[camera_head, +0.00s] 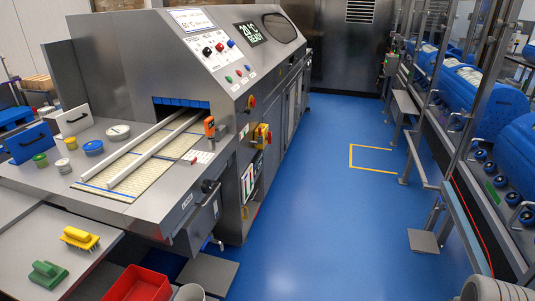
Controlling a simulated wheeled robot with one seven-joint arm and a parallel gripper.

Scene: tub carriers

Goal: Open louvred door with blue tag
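A dark grey metal panel (345,60) stands at the far end of the blue aisle, at the top of the head view. My gripper is not in view.
A large grey machine (235,85) with a slatted conveyor (150,160) lines the left side. Blue tubs (488,105) stand behind posts and rails on the right. A red bin (138,285) is at the front. The blue floor (320,200) between is clear.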

